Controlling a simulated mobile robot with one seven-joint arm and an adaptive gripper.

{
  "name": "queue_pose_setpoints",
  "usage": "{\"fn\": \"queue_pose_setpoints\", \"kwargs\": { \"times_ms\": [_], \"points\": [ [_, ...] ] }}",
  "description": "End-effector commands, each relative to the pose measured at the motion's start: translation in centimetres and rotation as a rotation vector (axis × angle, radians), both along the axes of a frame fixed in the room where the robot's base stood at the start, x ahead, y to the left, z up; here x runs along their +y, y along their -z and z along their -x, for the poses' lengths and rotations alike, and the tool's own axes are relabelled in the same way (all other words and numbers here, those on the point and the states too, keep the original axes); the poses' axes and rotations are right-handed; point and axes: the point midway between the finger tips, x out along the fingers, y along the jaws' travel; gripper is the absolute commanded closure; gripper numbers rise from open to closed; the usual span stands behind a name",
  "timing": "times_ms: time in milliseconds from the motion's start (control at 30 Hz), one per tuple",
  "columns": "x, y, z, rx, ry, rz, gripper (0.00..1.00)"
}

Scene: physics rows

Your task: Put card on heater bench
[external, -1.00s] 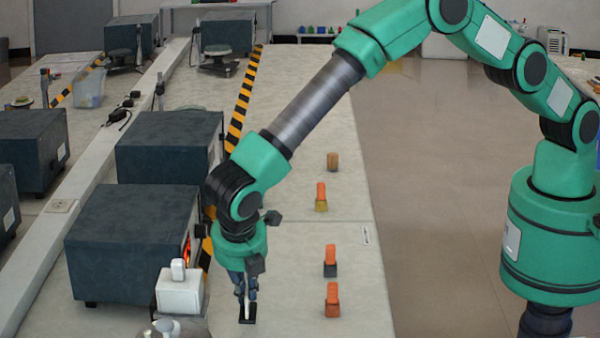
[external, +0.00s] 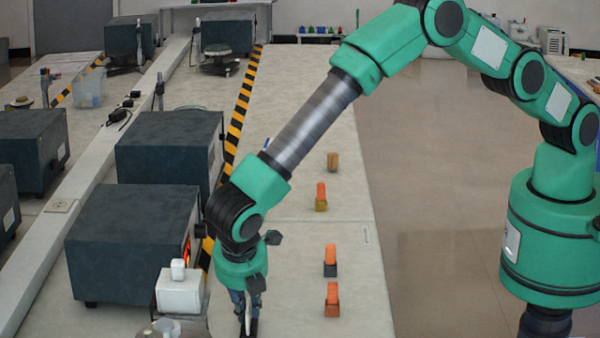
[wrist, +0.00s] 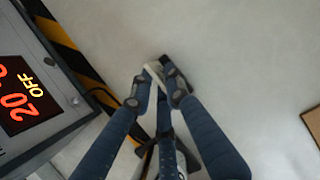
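My gripper (external: 245,312) points down low over the pale bench (external: 290,290), at the near end of the external view. In the wrist view my gripper (wrist: 157,82) has its fingertips close together on a small pale flat piece with a dark edge, which looks like the card (wrist: 154,71). Its face cannot be read. In the external view the card (external: 246,325) is a thin pale strip by dark parts at the fingertips. I cannot tell which bench is the heater bench.
A white block-like device (external: 180,292) stands just left of my gripper. Yellow-black tape (external: 240,110) runs along the boxes. The bench between is clear.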

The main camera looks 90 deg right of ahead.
Motion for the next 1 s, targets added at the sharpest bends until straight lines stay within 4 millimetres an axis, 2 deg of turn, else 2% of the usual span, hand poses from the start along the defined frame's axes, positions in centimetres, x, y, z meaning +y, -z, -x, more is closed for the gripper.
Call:
{"fn": "queue_pose_setpoints", "kwargs": {
  "times_ms": [367,533,767,1000],
  "points": [
    [0.0,-0.1,0.0,0.0,0.0,0.0,0.72],
    [0.2,-0.8,0.0,0.0,0.0,0.0,0.72],
    [1.2,-3.3,0.0,-0.001,-0.001,0.0,0.72],
    [2.8,-7.0,0.0,-0.002,-0.001,-0.001,0.72]
  ]
}}
